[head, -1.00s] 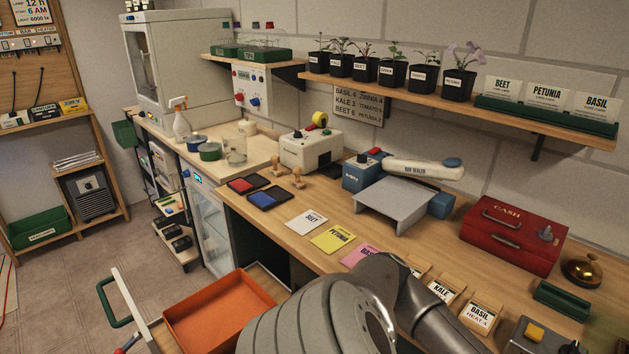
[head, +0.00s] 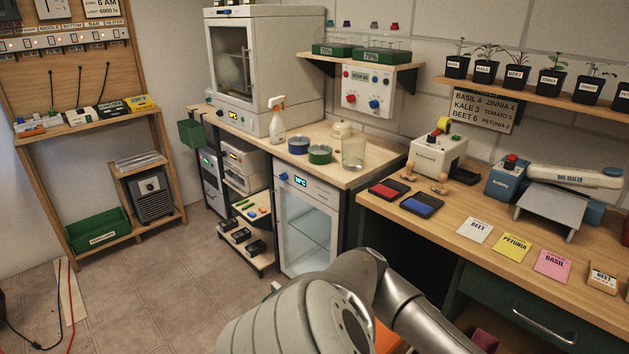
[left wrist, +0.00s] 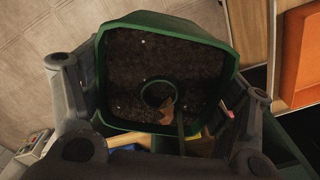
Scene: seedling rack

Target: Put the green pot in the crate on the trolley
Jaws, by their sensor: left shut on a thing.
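The green pot (left wrist: 170,24) is in the left wrist view, seen from above. It holds dark soil with a few pale specks, a ring-shaped mark and a small brown leaf-like piece. My left gripper (left wrist: 165,92) is shut on it, with one finger at each side. The orange crate (left wrist: 304,62) shows in part at the right edge of the left wrist view, apart from the pot. In the head view only a bit of orange (head: 388,338) shows behind my arm; the trolley is mostly hidden. My right gripper is not in view.
A workbench (head: 440,215) with seed packets and a bag sealer (head: 570,180) runs along the right. A glass-door fridge (head: 305,225) and a small shelf cart (head: 245,245) stand at the centre. The tiled floor (head: 170,290) at left is mostly clear; red and black cables lie at far left.

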